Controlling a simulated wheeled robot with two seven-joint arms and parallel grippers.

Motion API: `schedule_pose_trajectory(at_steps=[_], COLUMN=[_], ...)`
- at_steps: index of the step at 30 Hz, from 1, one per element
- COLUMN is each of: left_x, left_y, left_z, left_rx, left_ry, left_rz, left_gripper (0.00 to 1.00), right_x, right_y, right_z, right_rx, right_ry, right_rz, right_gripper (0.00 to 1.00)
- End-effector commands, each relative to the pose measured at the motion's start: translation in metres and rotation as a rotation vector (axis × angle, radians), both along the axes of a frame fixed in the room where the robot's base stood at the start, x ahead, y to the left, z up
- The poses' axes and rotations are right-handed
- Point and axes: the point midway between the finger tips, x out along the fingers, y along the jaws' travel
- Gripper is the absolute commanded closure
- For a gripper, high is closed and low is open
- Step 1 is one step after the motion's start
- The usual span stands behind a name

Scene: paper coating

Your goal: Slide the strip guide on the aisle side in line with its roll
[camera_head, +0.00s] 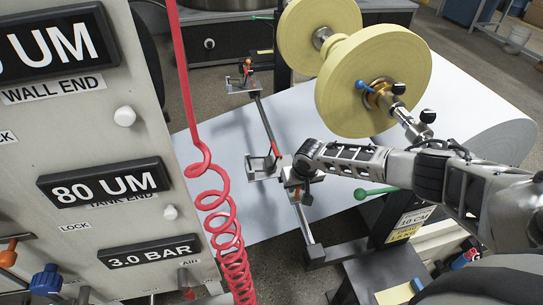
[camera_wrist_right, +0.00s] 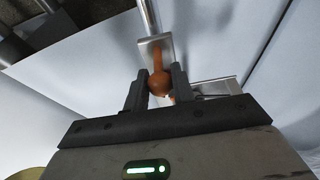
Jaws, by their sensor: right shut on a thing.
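Two strip guides sit on a slanting metal rail (camera_head: 266,122). The nearer guide (camera_head: 258,168) is a metal bracket with an orange lever (camera_head: 275,150); the farther guide (camera_head: 240,84) has a red-orange lever. My right gripper (camera_head: 292,175) is at the nearer guide. In the right wrist view its fingers (camera_wrist_right: 158,88) are closed around an orange knob (camera_wrist_right: 158,82) in front of a metal plate (camera_wrist_right: 156,48). The nearer yellow roll (camera_head: 350,90) hangs up and to the right of that guide; the farther yellow roll (camera_head: 308,28) is behind. My left gripper is out of view.
A wide white paper web (camera_head: 225,150) runs under the rail to a large paper roll (camera_head: 490,130). A control panel (camera_head: 70,140) with displays and a coiled red hose (camera_head: 215,200) stand at left.

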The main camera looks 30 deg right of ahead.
Motion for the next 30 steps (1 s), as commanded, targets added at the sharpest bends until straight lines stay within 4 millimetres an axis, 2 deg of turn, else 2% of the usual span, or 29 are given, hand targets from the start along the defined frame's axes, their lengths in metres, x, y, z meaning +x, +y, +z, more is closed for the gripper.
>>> schedule_pose_trajectory(at_steps=[15,30], left_x=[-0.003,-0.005], left_y=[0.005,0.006], left_z=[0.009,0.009], left_rx=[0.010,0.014], left_ry=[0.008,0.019], left_rz=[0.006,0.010], left_gripper=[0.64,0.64], right_x=[-0.018,-0.033], right_y=[0.004,0.007], right_z=[0.000,-0.002], right_rx=[0.000,-0.001], right_ry=[0.006,0.006], right_rz=[0.001,0.000], right_gripper=[0.98,0.98])
